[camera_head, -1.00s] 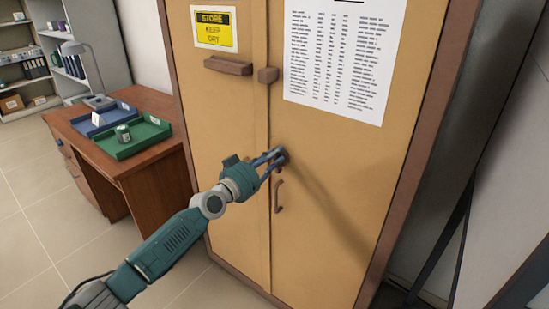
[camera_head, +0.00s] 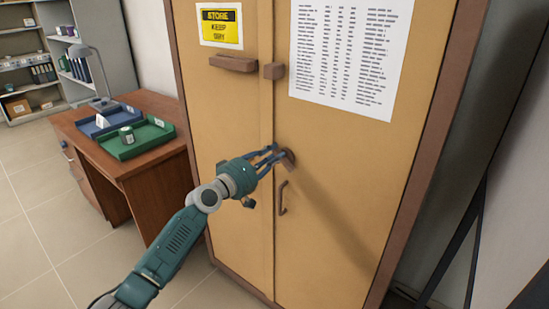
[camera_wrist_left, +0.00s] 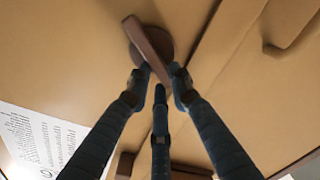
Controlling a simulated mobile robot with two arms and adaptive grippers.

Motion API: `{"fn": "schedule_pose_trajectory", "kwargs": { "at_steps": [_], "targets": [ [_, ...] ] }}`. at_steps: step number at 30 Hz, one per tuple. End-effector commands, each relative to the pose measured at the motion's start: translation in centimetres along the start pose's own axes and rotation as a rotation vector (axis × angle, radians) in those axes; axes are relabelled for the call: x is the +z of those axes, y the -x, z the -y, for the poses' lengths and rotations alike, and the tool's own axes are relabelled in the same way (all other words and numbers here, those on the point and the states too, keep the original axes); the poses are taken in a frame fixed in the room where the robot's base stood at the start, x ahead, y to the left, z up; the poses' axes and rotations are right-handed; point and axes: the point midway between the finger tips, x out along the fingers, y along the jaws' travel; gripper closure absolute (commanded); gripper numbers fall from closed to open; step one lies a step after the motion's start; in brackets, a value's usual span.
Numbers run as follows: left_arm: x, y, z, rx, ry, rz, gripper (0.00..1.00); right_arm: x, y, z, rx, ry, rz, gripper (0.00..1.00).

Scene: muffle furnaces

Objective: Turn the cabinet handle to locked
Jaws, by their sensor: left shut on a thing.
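The tan cabinet (camera_head: 335,160) stands upright with its two doors closed. Its turning handle (camera_head: 291,156) is a small brown bar on a round base, on the right door near the seam between the doors. In the left wrist view the handle (camera_wrist_left: 148,45) lies slanted, from upper left to lower right. My left gripper (camera_head: 280,156) is shut on this handle, with its three fingers (camera_wrist_left: 160,82) around the bar's lower end in the wrist view. In the head view the fingers partly hide the handle. My right gripper is not in view.
A fixed brown pull (camera_head: 282,198) sits just below the handle. A latch bar (camera_head: 233,63) and a block (camera_head: 274,71) are higher up. A wooden desk (camera_head: 150,185) with a green tray (camera_head: 165,131) and a lamp stands left. The floor before the cabinet is clear.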

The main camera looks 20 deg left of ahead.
Motion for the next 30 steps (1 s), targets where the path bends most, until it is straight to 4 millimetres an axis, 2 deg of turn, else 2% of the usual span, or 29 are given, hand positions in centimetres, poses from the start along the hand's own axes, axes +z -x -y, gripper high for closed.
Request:
{"fn": "schedule_pose_trajectory", "kwargs": {
  "at_steps": [15, 24, 30],
  "targets": [
    [0.1, 0.0, 1.4, -0.002, 0.453, 0.0, 1.0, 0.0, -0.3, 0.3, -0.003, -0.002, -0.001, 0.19],
    [0.3, 0.0, 1.8, -0.002, 0.604, 0.001, 1.0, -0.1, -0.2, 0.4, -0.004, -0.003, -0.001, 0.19],
    [0.3, 0.0, 1.9, -0.002, 0.646, 0.0, 1.0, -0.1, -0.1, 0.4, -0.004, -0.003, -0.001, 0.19]
  ]
}}
